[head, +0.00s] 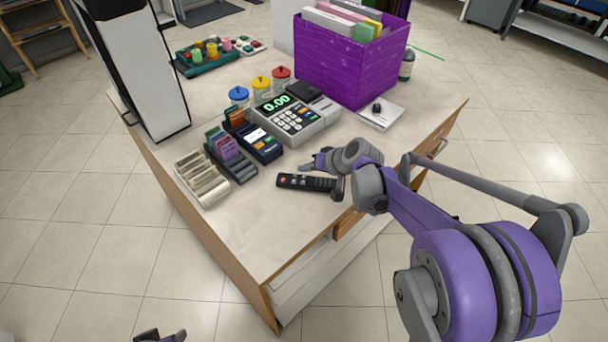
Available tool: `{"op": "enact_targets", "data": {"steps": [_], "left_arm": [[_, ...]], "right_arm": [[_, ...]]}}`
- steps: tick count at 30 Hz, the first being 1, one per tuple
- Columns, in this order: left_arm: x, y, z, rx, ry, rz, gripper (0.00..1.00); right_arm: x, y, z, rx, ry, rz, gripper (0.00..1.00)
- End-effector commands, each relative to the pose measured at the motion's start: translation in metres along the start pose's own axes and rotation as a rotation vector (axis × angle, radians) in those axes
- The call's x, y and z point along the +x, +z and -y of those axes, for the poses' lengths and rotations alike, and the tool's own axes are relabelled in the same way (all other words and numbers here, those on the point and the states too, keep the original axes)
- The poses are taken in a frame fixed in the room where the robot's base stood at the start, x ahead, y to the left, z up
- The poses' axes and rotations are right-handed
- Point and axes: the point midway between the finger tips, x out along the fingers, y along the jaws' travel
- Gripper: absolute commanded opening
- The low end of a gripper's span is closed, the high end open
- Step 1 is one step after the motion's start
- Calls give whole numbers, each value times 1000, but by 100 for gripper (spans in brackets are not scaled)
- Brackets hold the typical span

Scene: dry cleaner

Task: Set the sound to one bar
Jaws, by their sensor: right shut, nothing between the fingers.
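A black remote control (306,183) with a red button at its left end lies on the counter near its front edge. My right gripper (311,166) reaches in from the right, just behind the remote. It is shut with nothing in it, and part of it overlaps the remote's right end. I cannot tell whether it touches the remote. Part of my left gripper (160,336) shows at the bottom edge, away from the counter; its jaws are cut off. No sound bars can be made out in this view.
A cash register (295,123) reading 0.00, a card terminal (262,147) and card holders (230,160) stand behind and left of the remote. A purple box (345,65) of folders stands at the back. The counter's front corner (265,230) is clear.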

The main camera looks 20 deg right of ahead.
Motion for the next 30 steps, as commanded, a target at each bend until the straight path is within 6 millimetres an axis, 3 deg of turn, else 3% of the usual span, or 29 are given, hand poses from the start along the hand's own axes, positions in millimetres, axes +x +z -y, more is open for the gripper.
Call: {"op": "enact_targets", "data": {"steps": [13,30], "left_arm": [[-31,-20,0,0,0,-12,50],[-31,-19,0,0,0,-12,50]], "right_arm": [[-32,-24,23,-1,0,-1,0],[-32,-23,23,0,0,0,0]]}}
